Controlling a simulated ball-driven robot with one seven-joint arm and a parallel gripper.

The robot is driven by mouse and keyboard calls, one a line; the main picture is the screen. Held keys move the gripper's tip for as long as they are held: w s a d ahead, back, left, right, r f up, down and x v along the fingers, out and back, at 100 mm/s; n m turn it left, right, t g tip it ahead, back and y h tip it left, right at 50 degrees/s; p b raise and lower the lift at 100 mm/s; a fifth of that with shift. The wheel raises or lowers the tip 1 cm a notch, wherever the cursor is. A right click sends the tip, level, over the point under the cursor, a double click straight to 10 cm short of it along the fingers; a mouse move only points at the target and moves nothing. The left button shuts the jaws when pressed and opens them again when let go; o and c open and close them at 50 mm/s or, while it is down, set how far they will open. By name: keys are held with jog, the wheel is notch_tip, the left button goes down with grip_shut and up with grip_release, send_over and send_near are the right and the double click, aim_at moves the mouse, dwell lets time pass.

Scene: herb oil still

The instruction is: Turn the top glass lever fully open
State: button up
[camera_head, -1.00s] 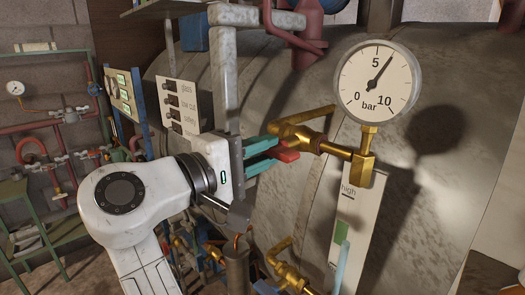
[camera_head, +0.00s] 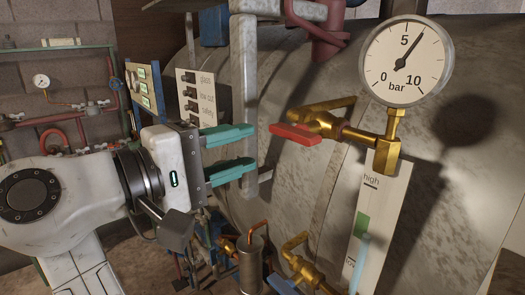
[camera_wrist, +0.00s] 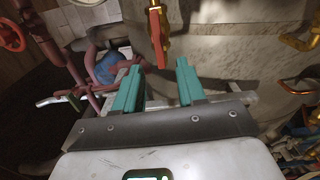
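The top glass lever (camera_head: 297,134) is a red handle on a brass valve (camera_head: 335,122), beside the top of the level panel (camera_head: 378,190) marked "high". In the head view it points left, toward my gripper. My gripper (camera_head: 253,148) is open and empty, its two teal fingers just left of the lever's tip and apart from it. In the wrist view the red lever (camera_wrist: 158,40) hangs beyond the fingertips (camera_wrist: 158,75), lined up with the gap between them. A light blue tube (camera_head: 358,262) shows low on the panel.
A pressure gauge (camera_head: 405,62) stands above the valve. A lower brass valve (camera_head: 301,264) sits below, with a blue lever (camera_head: 284,285) near it. A grey upright post (camera_head: 243,80) stands behind my fingers. The large metal tank (camera_head: 290,200) fills the background.

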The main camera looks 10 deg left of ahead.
jog(key=shift+v, duration=1.15)
